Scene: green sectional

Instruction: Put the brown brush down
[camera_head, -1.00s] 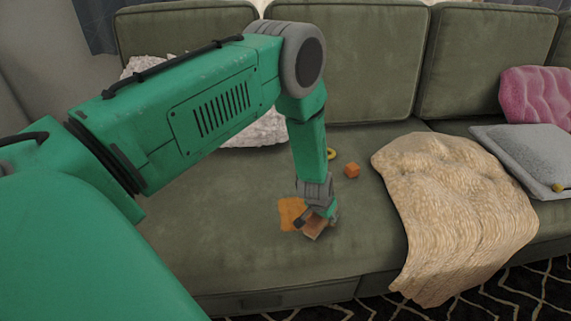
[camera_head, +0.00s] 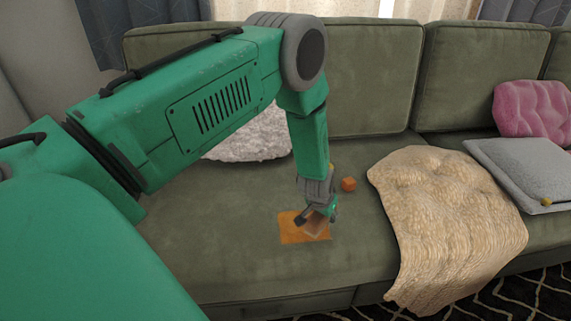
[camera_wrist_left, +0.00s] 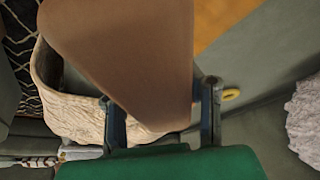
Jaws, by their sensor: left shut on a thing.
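My left gripper (camera_head: 318,208) is shut on the brown brush (camera_head: 315,229), over the green sofa seat. In the head view the brush overlaps the right part of a flat orange mat (camera_head: 289,230); I cannot tell whether it touches it. In the left wrist view the brush (camera_wrist_left: 135,55) is a large brown block between the fingers of my left gripper (camera_wrist_left: 163,108). A piece of the orange mat (camera_wrist_left: 212,18) shows beside it there. My right gripper is in neither view.
An orange cube (camera_head: 348,184) lies behind and right of the gripper. A yellow ring (camera_wrist_left: 231,94) shows in the wrist view. A cream throw (camera_head: 445,215) drapes over the seat to the right; a white fluffy pillow (camera_head: 250,140) lies behind my arm. The seat front (camera_head: 230,270) is bare.

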